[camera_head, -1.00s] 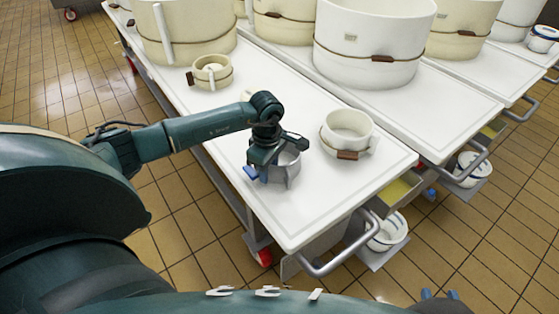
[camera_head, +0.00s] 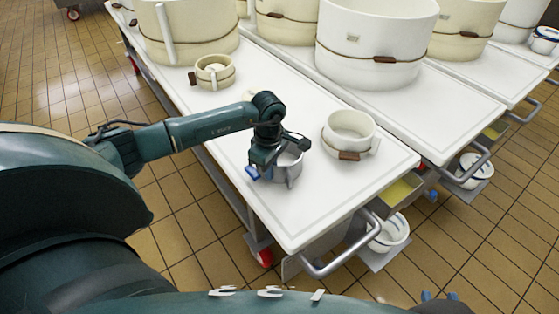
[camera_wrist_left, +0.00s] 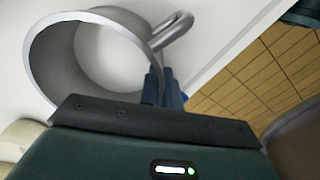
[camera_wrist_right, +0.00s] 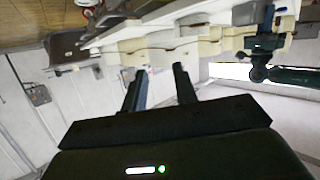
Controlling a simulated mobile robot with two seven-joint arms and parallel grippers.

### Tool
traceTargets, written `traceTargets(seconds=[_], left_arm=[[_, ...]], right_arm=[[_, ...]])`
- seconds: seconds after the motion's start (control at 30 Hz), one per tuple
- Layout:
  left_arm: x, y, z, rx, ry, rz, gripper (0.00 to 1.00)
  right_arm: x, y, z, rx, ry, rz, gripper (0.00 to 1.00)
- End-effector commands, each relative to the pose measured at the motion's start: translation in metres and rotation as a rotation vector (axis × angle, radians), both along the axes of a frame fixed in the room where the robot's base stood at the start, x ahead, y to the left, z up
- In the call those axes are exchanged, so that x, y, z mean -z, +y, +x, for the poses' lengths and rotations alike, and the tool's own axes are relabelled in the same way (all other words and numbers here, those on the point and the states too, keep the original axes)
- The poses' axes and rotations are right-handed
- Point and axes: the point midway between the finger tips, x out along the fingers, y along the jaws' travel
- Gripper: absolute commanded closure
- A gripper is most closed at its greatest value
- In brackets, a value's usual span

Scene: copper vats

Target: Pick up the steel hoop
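The steel hoop (camera_head: 291,168) is a plain grey metal ring with a projecting loop on one side. It is at the near part of the white table, and it fills the upper left of the left wrist view (camera_wrist_left: 50,50). My left gripper (camera_wrist_left: 162,84) has its blue fingers close together at the hoop's wall, pinching it. In the head view the left gripper (camera_head: 262,170) partly hides the hoop. I cannot tell whether the hoop touches the tabletop. My right gripper (camera_wrist_right: 160,82) is open and empty, away from the table.
A cream tub with a brown-clasped band (camera_head: 350,130) stands right of the hoop on the white table (camera_head: 330,215). A small cream tub (camera_head: 212,72) and large vats (camera_head: 370,45) stand farther back. A handle rail (camera_head: 340,262) juts from the near edge.

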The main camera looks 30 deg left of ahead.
Motion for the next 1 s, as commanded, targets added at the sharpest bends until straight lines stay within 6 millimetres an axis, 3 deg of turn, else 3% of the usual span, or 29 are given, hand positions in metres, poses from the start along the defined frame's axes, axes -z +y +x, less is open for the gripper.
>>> traceTargets(seconds=[0.17,0.63,1.0], left_arm=[[-0.007,0.0,0.001,0.0,-0.004,-0.001,1.0],[-0.09,0.0,0.001,0.0,-0.005,0.0,1.0],[-0.101,0.0,0.0,0.0,-0.002,0.0,1.0]], right_arm=[[-0.001,0.0,0.0,0.0,0.004,0.001,0.71],[-0.01,-0.003,-0.007,0.019,0.07,0.027,0.71],[-0.013,-0.007,-0.007,0.025,0.058,0.028,0.71]])
